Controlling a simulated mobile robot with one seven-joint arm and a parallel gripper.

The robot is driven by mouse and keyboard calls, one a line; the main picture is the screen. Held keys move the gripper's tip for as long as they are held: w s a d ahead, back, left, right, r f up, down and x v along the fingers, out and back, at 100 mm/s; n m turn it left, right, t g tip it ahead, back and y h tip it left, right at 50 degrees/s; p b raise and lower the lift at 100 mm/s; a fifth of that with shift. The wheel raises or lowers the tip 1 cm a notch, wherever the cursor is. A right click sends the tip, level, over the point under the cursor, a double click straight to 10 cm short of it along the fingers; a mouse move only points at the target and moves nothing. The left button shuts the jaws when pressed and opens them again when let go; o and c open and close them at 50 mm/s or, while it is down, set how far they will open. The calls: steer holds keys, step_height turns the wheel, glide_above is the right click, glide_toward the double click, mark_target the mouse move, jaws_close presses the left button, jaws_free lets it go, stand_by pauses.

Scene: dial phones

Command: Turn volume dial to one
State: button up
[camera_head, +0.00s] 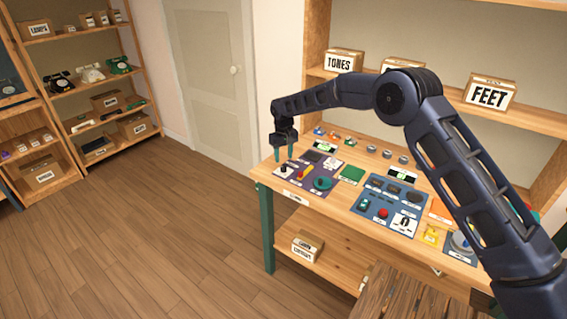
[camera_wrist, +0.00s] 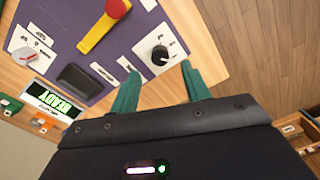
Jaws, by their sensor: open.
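The dial is a small black knob (camera_wrist: 160,54) on a white plate (camera_wrist: 150,43) with markings too small to read, at the edge of a purple panel (camera_wrist: 62,50). The same panel shows in the head view (camera_head: 309,184), on the near left of the table. My gripper (camera_wrist: 160,70) is open with two green fingers and holds nothing. In the wrist view the knob shows just beyond and between the fingertips. In the head view my gripper (camera_head: 284,154) hangs over the panel's left end. I cannot tell whether the fingers touch the knob.
A yellow lever with a red knob (camera_wrist: 102,28) lies beside the dial on the panel. A black block (camera_wrist: 80,80) and a lit READY screen (camera_wrist: 50,98) are nearby. A blue panel (camera_head: 372,208) stands to the right on the table. Open floor (camera_head: 180,230) lies left.

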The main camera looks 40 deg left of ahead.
mark_target(284, 167)
steer(key=shift+r, duration=2.95)
